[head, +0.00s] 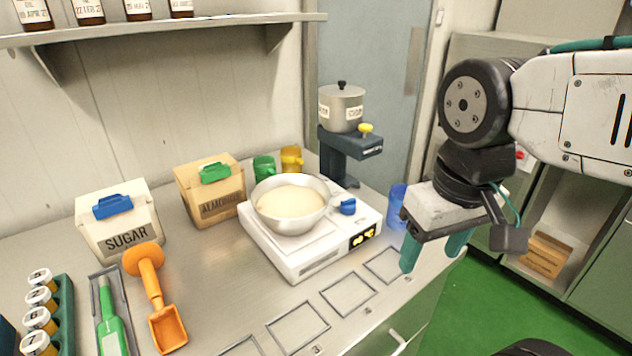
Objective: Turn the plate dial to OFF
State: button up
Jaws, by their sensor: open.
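The white hot plate (313,262) stands on the steel counter with a metal bowl (291,222) of pale cream mass on it. A blue knob (347,206) sits at the plate's right, beside the bowl; it looks like the dial. I cannot read its setting. A dark panel (362,238) with yellow marks is on the plate's front face, too small to read. My gripper (433,250) is open and empty, its teal fingers pointing down. It is to the right of the plate, near the counter's front edge, apart from the knob.
A blue cup (397,204) stands between the plate and my gripper. A dark stand (342,155) with a metal pot (341,107) is behind. Sugar (122,222) and almond (212,190) bins and an orange scoop (155,300) are left. Outlined squares (347,294) along the front are bare.

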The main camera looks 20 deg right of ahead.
jog(key=w+r+m, duration=0.4)
jog(key=w+m, duration=0.1)
jog(key=w, duration=0.4)
jog(key=m+g, duration=0.1)
jog(key=m, duration=1.2)
send_near(317, 177)
jog(key=shift+s+f, duration=0.25)
jog(key=shift+f, duration=0.05)
jog(key=shift+w+a+f+m, duration=0.1)
jog(key=shift+w+f+m, duration=0.3)
jog(key=shift+m, duration=0.1)
notch_tip(317, 177, down, 7)
jog(key=shift+f, duration=0.2)
jog(key=c, duration=1)
